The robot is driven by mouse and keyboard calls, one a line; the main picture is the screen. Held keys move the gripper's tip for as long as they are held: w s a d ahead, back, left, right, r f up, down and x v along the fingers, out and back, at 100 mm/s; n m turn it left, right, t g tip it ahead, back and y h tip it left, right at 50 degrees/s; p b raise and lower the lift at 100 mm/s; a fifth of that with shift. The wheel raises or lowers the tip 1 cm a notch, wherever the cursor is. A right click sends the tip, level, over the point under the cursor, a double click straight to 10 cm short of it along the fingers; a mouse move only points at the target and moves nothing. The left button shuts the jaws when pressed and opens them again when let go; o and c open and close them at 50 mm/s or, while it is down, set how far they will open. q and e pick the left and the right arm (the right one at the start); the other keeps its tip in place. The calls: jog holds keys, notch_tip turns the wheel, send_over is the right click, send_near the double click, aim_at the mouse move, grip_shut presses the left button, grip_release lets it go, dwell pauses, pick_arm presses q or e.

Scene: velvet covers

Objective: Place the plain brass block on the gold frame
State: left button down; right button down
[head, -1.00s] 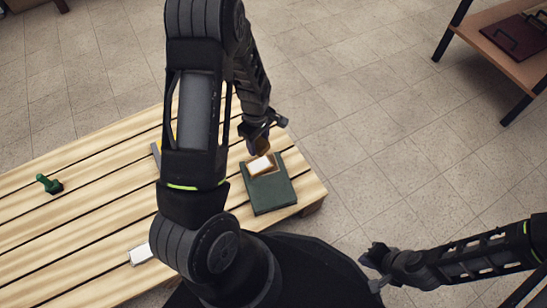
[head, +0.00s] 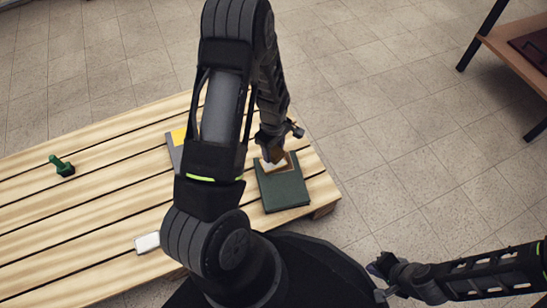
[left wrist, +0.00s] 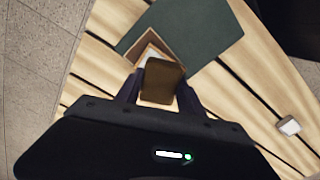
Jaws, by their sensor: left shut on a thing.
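My left gripper (head: 273,146) is shut on the brass block (head: 277,155), a plain dark brownish block. In the left wrist view the brass block (left wrist: 162,83) stands between the two fingers. The gold frame (head: 293,166), a thin brownish border around a white middle, lies on a dark green board (head: 284,190). The block overlaps the frame in the head view and hides part of it. In the left wrist view the frame (left wrist: 136,50) shows just beyond the block; I cannot tell whether they touch. My right gripper (head: 379,268) is away from the table at lower right, its jaws unclear.
The slatted wooden table (head: 100,200) carries a green peg-like object (head: 62,166), a white block (head: 147,242) and a grey board with a yellow patch (head: 178,136), partly behind my arm. A brown shelf (head: 510,50) stands at upper right. Tiled floor surrounds the table.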

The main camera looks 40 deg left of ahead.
aim_at(274, 156)
pick_arm(q)
jog(key=shift+f+b, duration=0.85)
jog(key=shift+f, duration=0.95)
jog(key=shift+f, duration=0.15)
jog(key=c, duration=0.7)
grip_release()
notch_tip(274, 156, up, 12)
jog(key=p, duration=0.5)
